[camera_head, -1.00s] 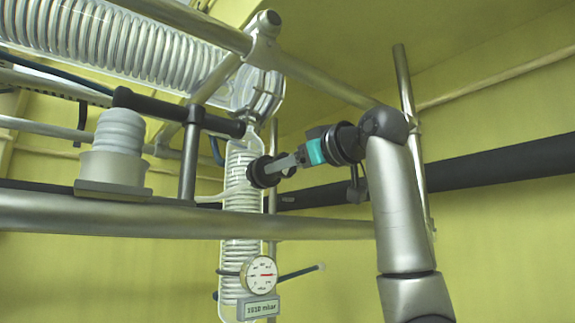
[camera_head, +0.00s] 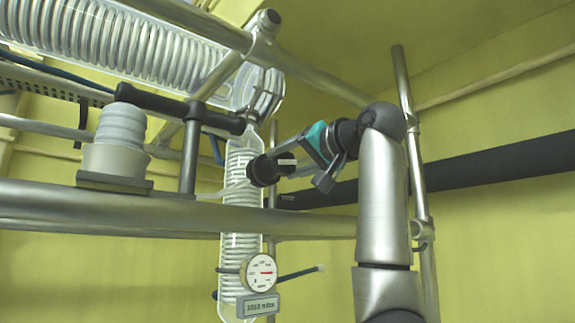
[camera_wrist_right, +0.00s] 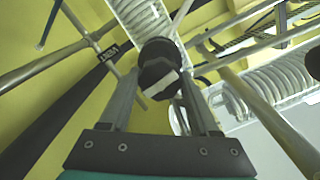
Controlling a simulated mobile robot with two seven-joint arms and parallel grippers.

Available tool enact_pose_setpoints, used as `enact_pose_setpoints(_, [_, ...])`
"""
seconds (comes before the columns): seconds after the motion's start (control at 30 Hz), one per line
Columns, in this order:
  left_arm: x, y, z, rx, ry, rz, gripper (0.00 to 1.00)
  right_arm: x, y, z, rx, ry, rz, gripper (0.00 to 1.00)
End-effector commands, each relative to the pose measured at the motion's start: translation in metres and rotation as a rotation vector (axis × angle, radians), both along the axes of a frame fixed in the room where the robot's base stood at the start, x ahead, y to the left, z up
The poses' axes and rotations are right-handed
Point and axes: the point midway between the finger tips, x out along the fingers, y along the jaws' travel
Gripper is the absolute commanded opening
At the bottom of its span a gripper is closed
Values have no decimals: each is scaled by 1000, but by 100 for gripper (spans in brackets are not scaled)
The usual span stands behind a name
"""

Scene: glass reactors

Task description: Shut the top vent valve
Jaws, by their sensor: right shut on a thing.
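The vent valve's black round knob (camera_head: 262,171) sits beside the upright glass coil column (camera_head: 240,250). A white stripe shows on the knob's end in the right wrist view (camera_wrist_right: 158,70). My right gripper (camera_head: 284,166) reaches it from the right, and its two fingers (camera_wrist_right: 158,88) lie on either side of the knob, shut on it. The gripper is rolled, with its teal body tilted. The valve's inner position is not visible. My left gripper is not in view.
A thick steel rail (camera_head: 120,215) runs across in front, below the knob. A round gauge (camera_head: 258,272) with a display hangs lower on the column. A grey bellows (camera_head: 120,133) and a black bar (camera_head: 170,106) stand at left. A steel post (camera_head: 403,100) rises behind my arm.

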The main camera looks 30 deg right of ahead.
Motion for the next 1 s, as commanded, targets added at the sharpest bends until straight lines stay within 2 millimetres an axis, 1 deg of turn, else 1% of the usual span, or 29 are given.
enact_pose_setpoints(0.13, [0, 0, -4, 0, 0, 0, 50, 1, 1, -3, 139, 19, 5, 6])
enact_pose_setpoints(1.0, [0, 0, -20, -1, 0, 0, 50, 1, 2, -3, 962, 86, 3, 6])
